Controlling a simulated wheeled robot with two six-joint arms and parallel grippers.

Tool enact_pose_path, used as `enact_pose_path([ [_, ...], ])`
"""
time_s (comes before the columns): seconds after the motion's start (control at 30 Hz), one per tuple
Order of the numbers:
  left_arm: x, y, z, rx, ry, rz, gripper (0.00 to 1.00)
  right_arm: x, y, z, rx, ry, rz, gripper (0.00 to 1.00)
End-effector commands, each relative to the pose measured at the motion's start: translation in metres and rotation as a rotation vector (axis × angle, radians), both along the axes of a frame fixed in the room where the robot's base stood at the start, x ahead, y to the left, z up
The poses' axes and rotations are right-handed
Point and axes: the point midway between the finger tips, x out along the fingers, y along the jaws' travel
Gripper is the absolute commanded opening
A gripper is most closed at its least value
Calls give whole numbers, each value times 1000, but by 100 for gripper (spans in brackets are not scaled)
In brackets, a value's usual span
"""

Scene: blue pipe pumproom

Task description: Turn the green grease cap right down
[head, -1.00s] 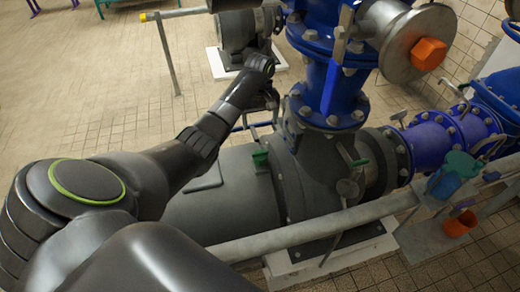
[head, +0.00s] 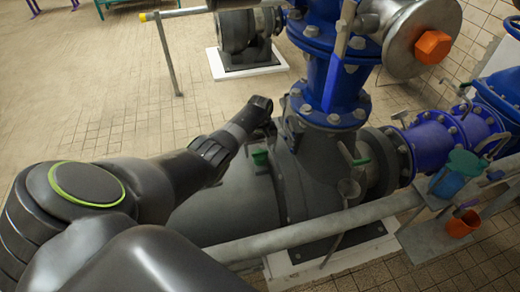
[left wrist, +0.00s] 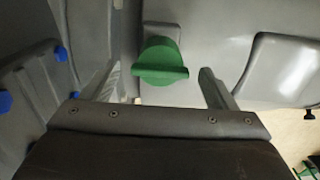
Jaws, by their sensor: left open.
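The green grease cap (head: 260,157) sits on top of the grey pump casing (head: 235,195), right of my left forearm in the head view. In the left wrist view the green cap (left wrist: 162,62) has a rounded body with a flat wing along its near edge. It stands on a grey mount. My left gripper (left wrist: 160,82) is open, with one finger on each side of the cap and a visible gap on both sides. In the head view its fingers are hard to make out at the end of the dark wrist. My right gripper is not in view.
A grey pipe rail (head: 320,222) crosses in front of the pump. A blue flanged pipe (head: 338,85) rises behind it. A small green part (head: 361,161) shows further right.

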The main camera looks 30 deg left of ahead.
Motion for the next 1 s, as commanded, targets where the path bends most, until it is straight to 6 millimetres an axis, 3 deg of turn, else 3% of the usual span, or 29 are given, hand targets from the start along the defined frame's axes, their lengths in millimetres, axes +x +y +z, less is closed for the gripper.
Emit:
enact_pose_path([
  [0.2,0,0,0,0,0,0,77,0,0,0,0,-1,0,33],
  [0.53,0,0,0,0,0,0,35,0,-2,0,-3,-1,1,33],
  [1.0,0,0,1,0,0,-125,35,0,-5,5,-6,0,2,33],
])
